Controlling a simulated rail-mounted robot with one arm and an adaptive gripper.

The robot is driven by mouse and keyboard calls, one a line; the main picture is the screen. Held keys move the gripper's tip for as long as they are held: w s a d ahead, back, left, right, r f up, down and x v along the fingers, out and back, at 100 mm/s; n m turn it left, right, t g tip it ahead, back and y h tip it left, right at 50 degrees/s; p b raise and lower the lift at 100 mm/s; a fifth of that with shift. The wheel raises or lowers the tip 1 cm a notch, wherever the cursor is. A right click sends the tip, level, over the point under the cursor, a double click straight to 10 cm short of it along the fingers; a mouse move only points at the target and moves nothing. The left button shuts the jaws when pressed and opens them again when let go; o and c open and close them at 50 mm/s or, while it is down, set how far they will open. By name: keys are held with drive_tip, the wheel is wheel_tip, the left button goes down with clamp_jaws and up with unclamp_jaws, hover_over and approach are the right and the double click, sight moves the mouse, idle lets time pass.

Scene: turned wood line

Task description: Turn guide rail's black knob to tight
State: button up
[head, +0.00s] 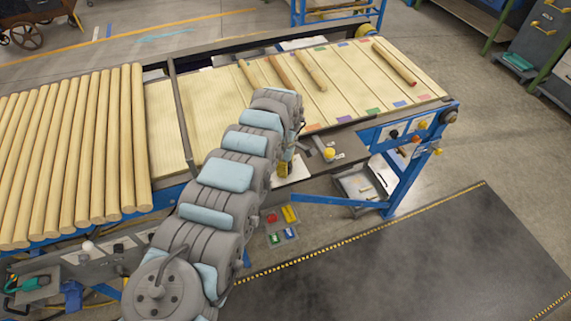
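My arm reaches over the near edge of the conveyor in the head view, and its wrist bends down there. My gripper (284,168) is small and mostly hidden by the wrist, by a pale plate beside the belt; I cannot tell whether it is open or shut. A dark bar (182,115) crosses the belt and may be the guide rail. A black knob (394,134) sits on the blue end panel to the right, well apart from my gripper. I cannot tell whether it belongs to the guide rail, or how it is turned.
A yellow knob (328,154) stands on a bracket just right of the wrist. Several wooden rods (75,150) lie side by side at left; a few turned pieces (395,62) lie on the belt (345,98). The dark floor mat (430,255) is clear.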

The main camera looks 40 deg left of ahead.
drive_tip(key=m+p, duration=0.2)
drive_tip(key=m, duration=0.2)
drive_tip(key=shift+r+p, duration=0.1)
drive_tip(key=shift+p, duration=0.25)
drive_tip(key=m, duration=0.3)
drive_tip(key=shift+w+m+p, duration=0.1)
drive_tip(key=shift+m+p, duration=0.25)
drive_tip(key=shift+m, duration=0.05)
drive_tip(key=m, duration=0.4)
drive_tip(key=shift+m, duration=0.3)
drive_tip(key=shift+w+f+m+b, duration=0.1)
drive_tip(key=shift+m+b, duration=0.05)
drive_tip(key=shift+m, duration=0.95)
drive_tip(key=shift+f+m+b, duration=0.1)
drive_tip(key=shift+m+b, duration=0.05)
drive_tip(key=shift+m, duration=0.95)
drive_tip(key=o, duration=1.2)
drive_tip(key=shift+r, duration=0.1)
